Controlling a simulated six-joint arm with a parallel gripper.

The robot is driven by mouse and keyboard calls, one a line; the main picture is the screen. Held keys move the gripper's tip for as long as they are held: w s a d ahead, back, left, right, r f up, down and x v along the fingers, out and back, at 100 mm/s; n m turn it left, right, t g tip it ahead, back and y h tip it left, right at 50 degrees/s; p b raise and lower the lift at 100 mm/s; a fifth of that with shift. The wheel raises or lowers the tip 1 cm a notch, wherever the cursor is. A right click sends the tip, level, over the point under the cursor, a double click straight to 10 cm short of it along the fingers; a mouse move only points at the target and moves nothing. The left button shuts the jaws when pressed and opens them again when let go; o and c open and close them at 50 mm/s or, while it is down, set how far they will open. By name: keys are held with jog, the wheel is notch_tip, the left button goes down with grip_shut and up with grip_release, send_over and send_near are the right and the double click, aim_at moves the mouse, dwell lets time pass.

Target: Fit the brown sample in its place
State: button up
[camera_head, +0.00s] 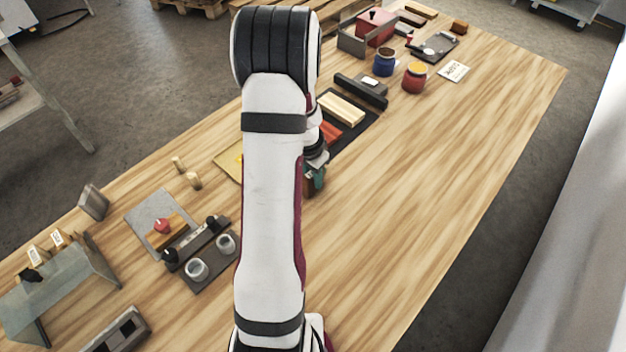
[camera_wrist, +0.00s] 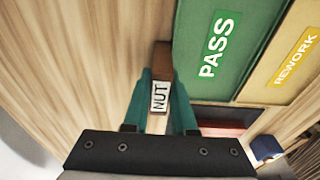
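The brown sample (camera_wrist: 161,60) is a small block with a white label reading NUT, seen between my fingers in the wrist view. My gripper (camera_wrist: 163,95) has teal fingers, one along each side of the block, and appears closed on it. In the head view my gripper (camera_head: 317,174) is partly hidden behind my arm, with the brown block (camera_head: 312,187) below it, over the table near a dark rack (camera_head: 362,128). A cream block (camera_head: 342,108) and an orange-red block (camera_head: 329,131) lie on that rack. Whether the brown block touches the table is unclear.
In the wrist view, a green PASS panel (camera_wrist: 224,45) and a yellow REWORK panel (camera_wrist: 292,55) lie right of the block. In the head view, blue (camera_head: 384,62) and red (camera_head: 414,78) jars stand beyond the rack. The right side of the wooden table (camera_head: 440,190) is clear.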

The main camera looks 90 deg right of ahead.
grip_shut()
